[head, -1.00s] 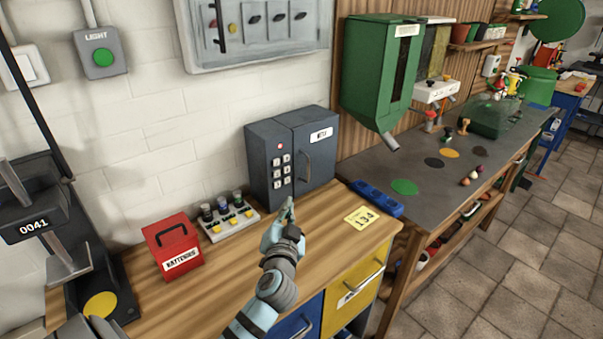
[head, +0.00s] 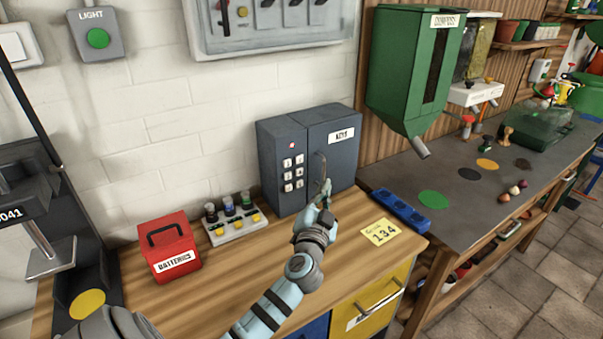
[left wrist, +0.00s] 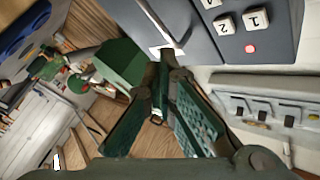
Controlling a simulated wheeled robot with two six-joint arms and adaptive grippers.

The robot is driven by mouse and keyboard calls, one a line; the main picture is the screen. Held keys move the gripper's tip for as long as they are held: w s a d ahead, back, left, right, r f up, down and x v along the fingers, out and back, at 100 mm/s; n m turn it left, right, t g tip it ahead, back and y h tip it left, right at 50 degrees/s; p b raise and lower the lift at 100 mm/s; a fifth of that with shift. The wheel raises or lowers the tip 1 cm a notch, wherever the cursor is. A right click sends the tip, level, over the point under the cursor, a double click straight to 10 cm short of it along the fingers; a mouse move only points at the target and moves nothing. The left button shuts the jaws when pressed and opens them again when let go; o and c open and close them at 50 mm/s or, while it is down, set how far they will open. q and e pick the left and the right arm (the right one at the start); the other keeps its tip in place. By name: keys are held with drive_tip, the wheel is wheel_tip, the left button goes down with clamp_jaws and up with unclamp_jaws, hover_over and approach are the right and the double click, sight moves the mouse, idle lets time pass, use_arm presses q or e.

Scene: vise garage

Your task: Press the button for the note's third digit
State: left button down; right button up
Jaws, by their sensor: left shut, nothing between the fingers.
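A dark grey key safe (head: 285,130) labelled KEYS stands on the wooden bench against the wall. White number buttons (head: 293,174) sit in two columns on its left part, with a small red light (head: 291,145) above. Its right part is a door with a handle (head: 321,168). The yellow note (head: 380,232) reads 134 and lies on the bench to the right. My left gripper (head: 325,190) is shut and empty before the door, near the handle; I cannot tell if they touch. In the left wrist view, the fingers (left wrist: 163,72) are beside the door; buttons 1 (left wrist: 255,18) and 2 (left wrist: 225,25) show.
A blue strip (head: 400,210) lies beyond the note. A green dispenser (head: 412,70) hangs over the grey bench. The wooden bench front is mostly clear.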

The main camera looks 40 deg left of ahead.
sight(299, 172)
use_arm(q)
drive_tip(key=w+a+b, duration=0.1)
drive_tip(key=a, duration=0.5)
drive_tip(key=shift+w+a, duration=0.2)
drive_tip(key=shift+a, duration=0.1)
idle(1.1)
drive_tip(key=shift+w+a+b, duration=0.1)
drive_tip(key=shift+a+b, duration=0.2)
drive_tip(key=shift+b, duration=0.05)
drive_tip(key=shift+w+a+r+b, duration=0.15)
drive_tip(key=shift+a+b, duration=0.15)
drive_tip(key=shift+a, duration=0.15)
idle(0.6)
drive_tip(key=shift+d, duration=0.15)
drive_tip(key=shift+s+d, duration=0.3)
drive_tip(key=shift+d, duration=0.4)
